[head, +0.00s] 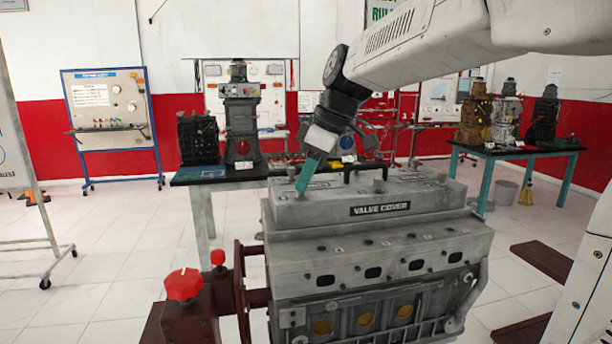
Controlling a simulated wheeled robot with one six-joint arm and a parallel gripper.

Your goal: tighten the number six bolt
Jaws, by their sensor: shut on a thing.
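The engine's grey valve cover (440,196) lies on top of the engine block (400,250), with a "VALVE COVER" label on its near side. My gripper (313,158) is above the left part of the cover, shut on a teal tool (305,177) that points down and slightly left. The tool's lower end is at the cover's top near its left end; I cannot tell if it touches a bolt. A bolt head (379,185) stands on the cover to the right. Bolt numbers are too small to read, so I cannot tell which is number six.
A dark red engine stand (195,320) with a red knob (183,285) is at the front left. A table (205,175) with engine parts stands behind the engine, and another table (545,149) is at the back right. The tiled floor at left is mostly clear.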

